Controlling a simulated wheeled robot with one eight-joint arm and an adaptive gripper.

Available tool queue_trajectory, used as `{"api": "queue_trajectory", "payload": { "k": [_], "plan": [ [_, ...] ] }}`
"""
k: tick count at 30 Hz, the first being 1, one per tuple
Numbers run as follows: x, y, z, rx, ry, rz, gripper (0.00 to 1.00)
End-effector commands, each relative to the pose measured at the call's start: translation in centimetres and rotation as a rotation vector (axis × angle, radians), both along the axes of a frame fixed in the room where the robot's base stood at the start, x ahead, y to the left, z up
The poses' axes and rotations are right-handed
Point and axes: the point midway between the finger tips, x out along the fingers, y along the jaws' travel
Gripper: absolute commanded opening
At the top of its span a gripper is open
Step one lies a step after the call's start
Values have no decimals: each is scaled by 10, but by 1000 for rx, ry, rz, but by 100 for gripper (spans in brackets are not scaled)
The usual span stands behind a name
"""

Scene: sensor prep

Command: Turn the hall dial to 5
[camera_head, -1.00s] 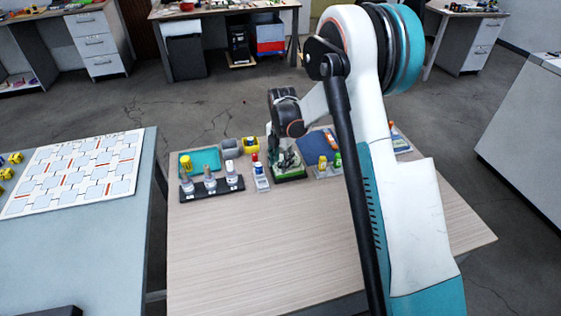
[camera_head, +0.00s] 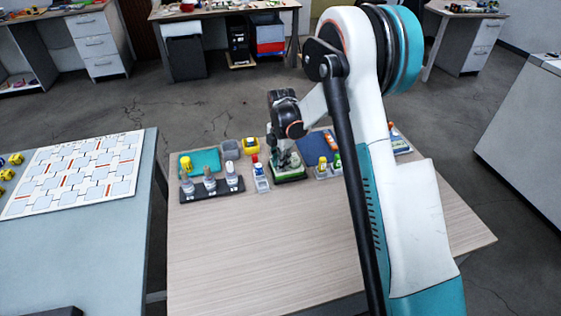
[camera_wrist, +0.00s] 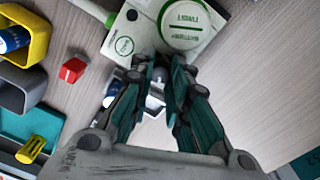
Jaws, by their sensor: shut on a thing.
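A white device with a green base (camera_head: 290,178) stands near the far edge of the wooden table. In the wrist view its white top (camera_wrist: 115,42) has green markings and a round white disc (camera_wrist: 186,22) with green lettering. My gripper (camera_head: 285,160) points down over this device. In the wrist view its teal-padded fingers (camera_wrist: 162,62) close together at the device's near edge. They are shut on what appears to be the hall dial, mostly hidden between the fingertips. The number the dial points to cannot be read.
A black rack (camera_head: 212,190) with several vials, a teal tray (camera_head: 213,160), a grey bin (camera_head: 230,148) and a yellow bin (camera_head: 250,145) are left of the device. A blue mat (camera_head: 312,148) and small bottles are right. The table front is clear.

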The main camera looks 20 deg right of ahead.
Motion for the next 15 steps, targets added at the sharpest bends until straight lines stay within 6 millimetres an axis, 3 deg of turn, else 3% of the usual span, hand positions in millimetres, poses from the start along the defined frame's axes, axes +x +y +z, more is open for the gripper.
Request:
{"api": "queue_trajectory", "payload": {
  "k": [15],
  "plan": [
    [1,0,0,-1,-1,-418,0]
  ]
}}
